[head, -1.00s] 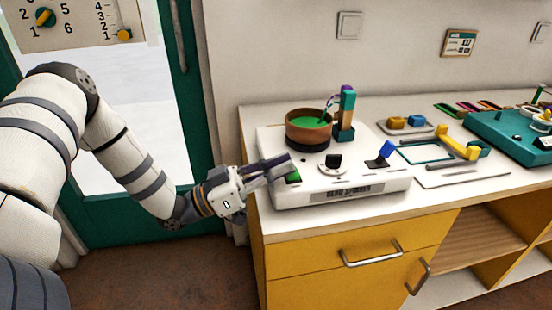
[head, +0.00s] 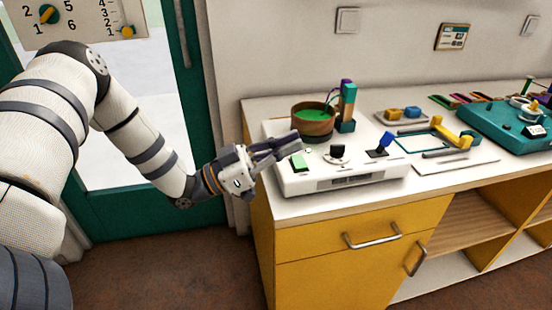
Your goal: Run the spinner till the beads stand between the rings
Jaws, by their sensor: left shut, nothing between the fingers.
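The bead spinner is a white box (head: 355,172) on the counter's left end. A brown bowl (head: 312,128) with green filling (head: 312,112) sits on its back left. A teal post (head: 347,108) stands beside the bowl, with a thin curved wire reaching to the bowl. On the box's top are a green button (head: 299,162), a black knob (head: 337,152) and a blue-tipped lever (head: 385,142). My left gripper (head: 294,143) is shut and empty above and behind the green button, in front of the bowl. Beads and rings on the wire are too small to tell.
Yellow drawers (head: 363,235) are below the counter (head: 258,115). A wall card (head: 452,37) hangs behind.

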